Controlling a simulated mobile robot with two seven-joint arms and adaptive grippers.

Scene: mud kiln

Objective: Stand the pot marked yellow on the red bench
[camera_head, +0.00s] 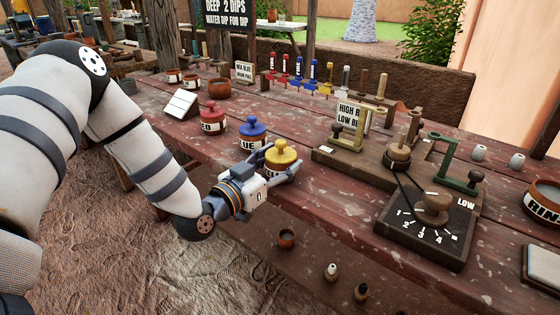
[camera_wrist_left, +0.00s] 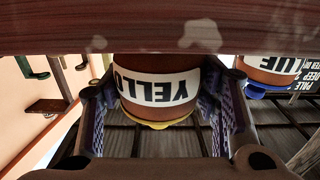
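The pot marked yellow (camera_head: 281,158) has a yellow lid and stands near the front edge of the red bench (camera_head: 330,205), beside the blue-lidded pot. In the left wrist view, which looks upside down, the pot (camera_wrist_left: 160,85) shows its "YELLOW" label, partly cut off. My left gripper (camera_head: 280,160) is at the pot from the front, with one finger on each side of it. In the left wrist view the fingers look spread; firm contact does not show. My right gripper is not in view.
Blue-lidded (camera_head: 252,133) and red-lidded (camera_head: 212,119) pots stand left of the yellow pot. A dial box (camera_head: 431,222) and a wooden rig (camera_head: 340,160) stand to the right. Small vessels (camera_head: 287,238) sit on a lower ledge. Some front bench top is clear.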

